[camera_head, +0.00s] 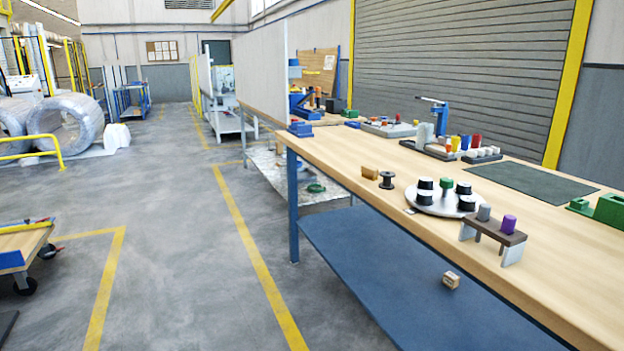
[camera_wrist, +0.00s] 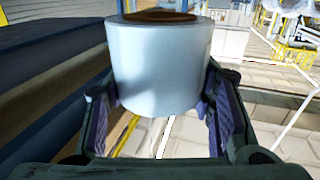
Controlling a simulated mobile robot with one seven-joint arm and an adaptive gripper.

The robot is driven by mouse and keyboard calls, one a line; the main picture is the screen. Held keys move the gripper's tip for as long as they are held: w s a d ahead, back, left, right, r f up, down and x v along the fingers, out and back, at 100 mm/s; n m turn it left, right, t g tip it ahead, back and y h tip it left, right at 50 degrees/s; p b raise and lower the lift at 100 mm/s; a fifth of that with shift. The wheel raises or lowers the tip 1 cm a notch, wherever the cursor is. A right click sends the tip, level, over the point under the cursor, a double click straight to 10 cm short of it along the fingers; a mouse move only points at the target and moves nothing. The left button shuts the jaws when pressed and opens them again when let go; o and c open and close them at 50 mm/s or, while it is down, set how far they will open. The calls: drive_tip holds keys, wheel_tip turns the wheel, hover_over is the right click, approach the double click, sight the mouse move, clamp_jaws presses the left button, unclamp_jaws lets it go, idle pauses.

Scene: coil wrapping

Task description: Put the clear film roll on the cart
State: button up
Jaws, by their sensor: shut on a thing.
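The clear film roll (camera_wrist: 160,70) is a pale, whitish cylinder with a brown core showing at its top, seen in the wrist view. My gripper (camera_wrist: 163,118) is shut on it, with a purple-padded finger on each side of its lower part. The roll looks upright in the view and hides what lies behind it. In the head view a cart (camera_head: 20,243) with a wooden top, blue edge and dark wheels is cut off at the left edge. My gripper and the roll do not show in the head view.
A long wooden workbench (camera_head: 555,275) with a blue lower shelf (camera_head: 390,270) fills the right. On it are a round plate with black knobs, a small rack and tools. Grey floor with yellow lines (camera_head: 250,235) lies open between bench and cart. Large wrapped coils (camera_head: 75,122) stand at the far left.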

drive_tip(key=w+a+f, duration=0.2)
drive_tip(key=a+f, duration=1.1)
drive_tip(key=a, duration=0.1)
drive_tip(key=w+a+f+m+h, duration=0.1)
drive_tip(key=w+a+f, duration=0.2)
drive_tip(key=a+f, duration=1)
drive_tip(key=shift+w+a+h, duration=0.3)
drive_tip(key=shift+a, duration=0.1)
